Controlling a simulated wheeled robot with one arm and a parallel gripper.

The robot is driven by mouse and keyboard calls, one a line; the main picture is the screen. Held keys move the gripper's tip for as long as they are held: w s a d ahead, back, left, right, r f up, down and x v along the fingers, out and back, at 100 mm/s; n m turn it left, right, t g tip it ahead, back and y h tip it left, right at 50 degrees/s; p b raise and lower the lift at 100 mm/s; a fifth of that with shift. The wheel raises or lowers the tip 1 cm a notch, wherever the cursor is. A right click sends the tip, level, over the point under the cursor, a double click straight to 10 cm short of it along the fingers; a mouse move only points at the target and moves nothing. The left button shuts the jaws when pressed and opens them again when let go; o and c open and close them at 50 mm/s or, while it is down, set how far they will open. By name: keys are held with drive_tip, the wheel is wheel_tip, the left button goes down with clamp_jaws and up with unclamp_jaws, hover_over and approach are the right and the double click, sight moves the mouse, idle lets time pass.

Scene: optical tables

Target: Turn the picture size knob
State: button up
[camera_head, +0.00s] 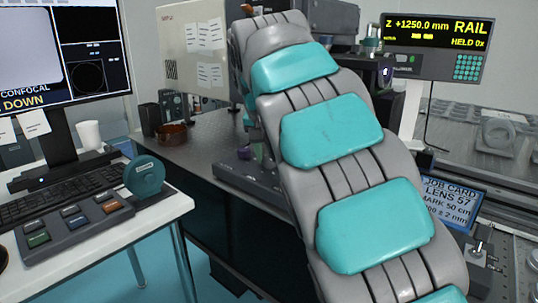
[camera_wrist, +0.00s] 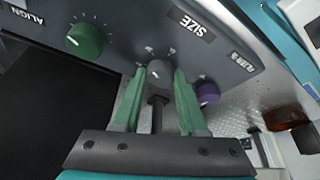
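In the wrist view, a grey knob (camera_wrist: 158,69) sits on a dark panel (camera_wrist: 120,20), beside the label SIZE (camera_wrist: 191,24). My gripper (camera_wrist: 160,72) has its two green fingers on either side of this knob, close to its edges. The fingers stand apart with the knob between them; whether they press on it, I cannot tell. A green knob (camera_wrist: 85,40) near the label ALIGN is at the left. A purple knob (camera_wrist: 207,92) is just right of the fingers.
In the head view, a desk with a monitor (camera_head: 75,45), keyboard and button box (camera_head: 75,226) is at the left. A reddish-brown bowl (camera_head: 172,135) stands on the dark optical table (camera_head: 205,150). A rail display (camera_head: 434,45) and job card screen (camera_head: 452,200) are at the right.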

clamp_jaws()
drive_tip(key=shift+n, duration=0.4)
drive_tip(key=n+y+b, duration=0.2)
drive_tip(key=n, duration=0.2)
drive_tip(key=shift+d+n, duration=0.1)
drive_tip(key=shift+n, duration=0.3)
drive_tip(key=n+y, duration=0.1)
drive_tip(key=n, duration=0.2)
drive_tip(key=n+g+y+b, duration=0.1)
drive_tip(key=n, duration=0.2)
drive_tip(key=shift+w+d, duration=0.15)
idle(0.3)
drive_tip(key=o, duration=0.6)
unclamp_jaws()
drive_tip(key=shift+c, duration=0.2)
